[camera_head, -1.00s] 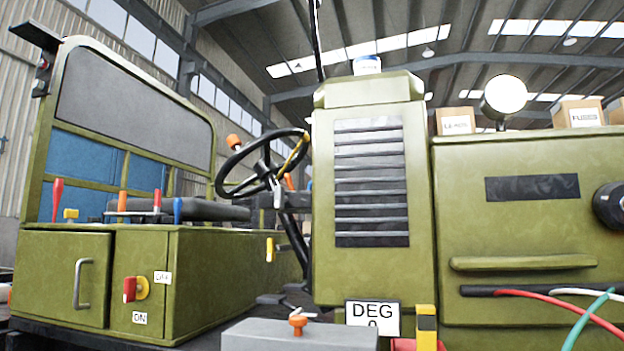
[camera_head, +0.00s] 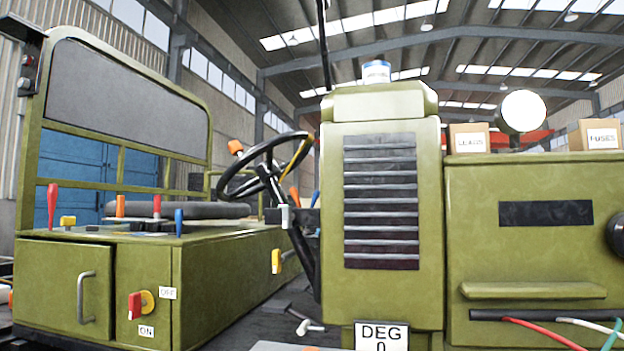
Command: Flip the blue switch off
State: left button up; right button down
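In the head view a blue switch lever (camera_head: 179,222) stands upright on top of the green cabinet (camera_head: 215,250) at the left, near its front edge. A red lever (camera_head: 52,206), a yellow knob (camera_head: 68,221), an orange one (camera_head: 120,206) and another red one (camera_head: 157,206) stand on the same top. A red rotary handle (camera_head: 135,305) on a yellow disc sits on the cabinet's front, with an "OFF" label (camera_head: 168,293) and an "ON" label (camera_head: 147,331) beside it. Neither of my grippers is in view.
A steering wheel (camera_head: 265,166) and column stand right of the cabinet. A tall green housing with a black grille (camera_head: 381,200) stands in the middle. A green hood (camera_head: 545,240) with boxes, a round lamp (camera_head: 522,111) and loose cables (camera_head: 540,333) is at the right.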

aim_at(317, 194)
jog(key=i+j, duration=0.1)
jog(key=j, duration=0.35)
jog(key=i+j, duration=0.1)
jog(key=j, duration=0.75)
jog(key=i+u, duration=0.05)
